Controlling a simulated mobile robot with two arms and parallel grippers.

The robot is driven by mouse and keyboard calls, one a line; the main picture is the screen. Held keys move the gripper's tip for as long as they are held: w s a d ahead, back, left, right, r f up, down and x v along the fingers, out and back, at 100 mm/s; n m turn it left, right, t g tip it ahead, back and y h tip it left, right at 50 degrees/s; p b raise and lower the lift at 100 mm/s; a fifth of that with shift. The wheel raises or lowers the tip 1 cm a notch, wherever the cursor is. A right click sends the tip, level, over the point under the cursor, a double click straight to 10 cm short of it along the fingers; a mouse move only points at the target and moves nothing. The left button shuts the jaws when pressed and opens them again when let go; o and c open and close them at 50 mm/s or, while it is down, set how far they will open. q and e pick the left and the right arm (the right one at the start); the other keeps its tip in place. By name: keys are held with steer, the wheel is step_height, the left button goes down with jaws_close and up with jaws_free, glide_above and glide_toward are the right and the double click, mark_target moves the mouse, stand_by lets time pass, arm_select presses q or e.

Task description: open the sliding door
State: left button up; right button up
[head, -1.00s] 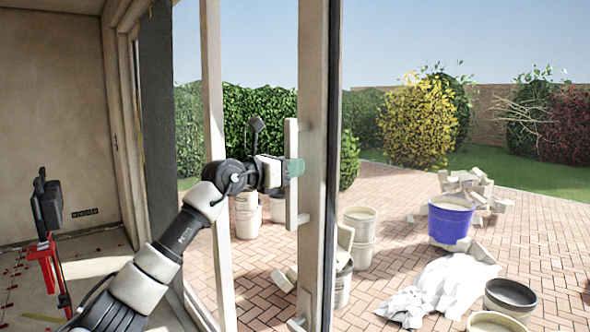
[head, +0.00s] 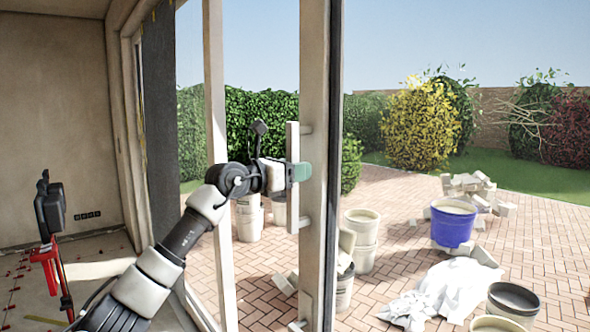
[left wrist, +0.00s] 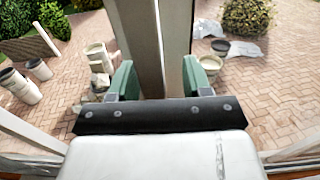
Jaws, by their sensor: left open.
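The sliding door's pale frame post (head: 312,90) stands upright in the middle of the head view, with a long vertical bar handle (head: 292,170) on its left side. Whether the fingers touch the handle cannot be told. My right gripper is not in view.
Outside is brick paving (head: 400,215) with a blue bucket (head: 452,222), several pale buckets (head: 361,235), rubble and a white sheet (head: 435,290). A red stand (head: 50,265) is indoors at the left. The gap right of the post looks open.

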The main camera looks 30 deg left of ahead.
arm_select(q)
steer(key=b+v, duration=0.4)
steer(key=v, duration=0.6)
steer(key=shift+s+b, duration=0.4)
